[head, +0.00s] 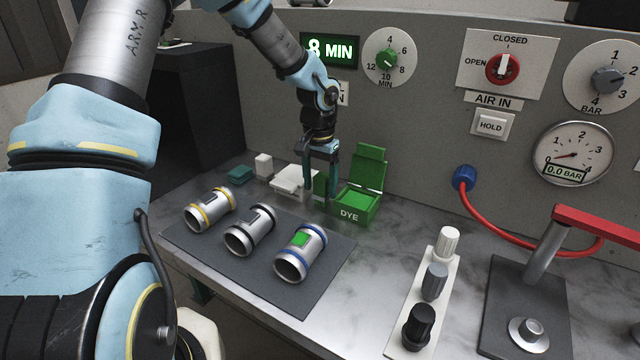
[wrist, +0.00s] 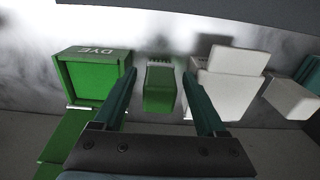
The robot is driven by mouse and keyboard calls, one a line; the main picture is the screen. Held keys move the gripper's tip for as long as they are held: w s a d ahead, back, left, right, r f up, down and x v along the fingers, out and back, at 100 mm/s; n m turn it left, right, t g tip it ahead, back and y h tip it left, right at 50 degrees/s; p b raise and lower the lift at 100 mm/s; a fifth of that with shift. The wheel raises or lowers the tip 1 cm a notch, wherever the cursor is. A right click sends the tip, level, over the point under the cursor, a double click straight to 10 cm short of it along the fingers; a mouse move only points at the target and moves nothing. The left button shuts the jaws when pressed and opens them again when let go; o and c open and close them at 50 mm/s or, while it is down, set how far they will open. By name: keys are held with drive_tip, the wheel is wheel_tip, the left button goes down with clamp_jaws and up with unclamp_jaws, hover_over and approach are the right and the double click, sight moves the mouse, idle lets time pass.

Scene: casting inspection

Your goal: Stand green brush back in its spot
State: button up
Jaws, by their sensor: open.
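The green brush (wrist: 159,88) shows in the wrist view as a small green block with a short row of bristles at one end. It lies between the two fingers of my gripper (wrist: 162,100), with gaps on both sides. In the head view, my gripper (head: 320,180) points down beside the green dye box, its fingers open. A green piece of the brush (head: 320,188) shows between them, partly hidden by the fingers. I cannot tell what holds the brush or whether it is clear of the bench.
A white block (head: 264,165) and teal block (head: 240,176) stand further left. Three banded metal cylinders lie on a dark mat (head: 328,280) in front.

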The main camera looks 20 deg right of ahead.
wheel_tip(320, 180, up, 12)
drive_tip(key=b, duration=0.1)
drive_tip(key=shift+a+r+b, duration=0.15)
drive_tip(key=shift+b, duration=0.15)
drive_tip(key=a+f+n, duration=0.1)
drive_tip(key=a, duration=0.4)
drive_tip(key=s+a+f+n, duration=0.1)
drive_tip(key=a, duration=0.4)
drive_tip(key=s+a+n, duration=0.1)
drive_tip(key=a, duration=0.4)
drive_tip(key=shift+s+a+f+n+y, duration=0.1)
drive_tip(key=shift+a+f+n+y, duration=0.2)
drive_tip(key=shift+a+f, duration=0.1)
drive_tip(key=s+a+f+n+t, duration=0.1)
drive_tip(key=s+a+n, duration=0.4)
drive_tip(key=a, duration=0.9)
drive_tip(key=s+f, duration=0.1)
drive_tip(key=s, duration=0.2)
drive_tip(key=shift+a, duration=0.25)
drive_tip(key=shift+w, duration=0.1)
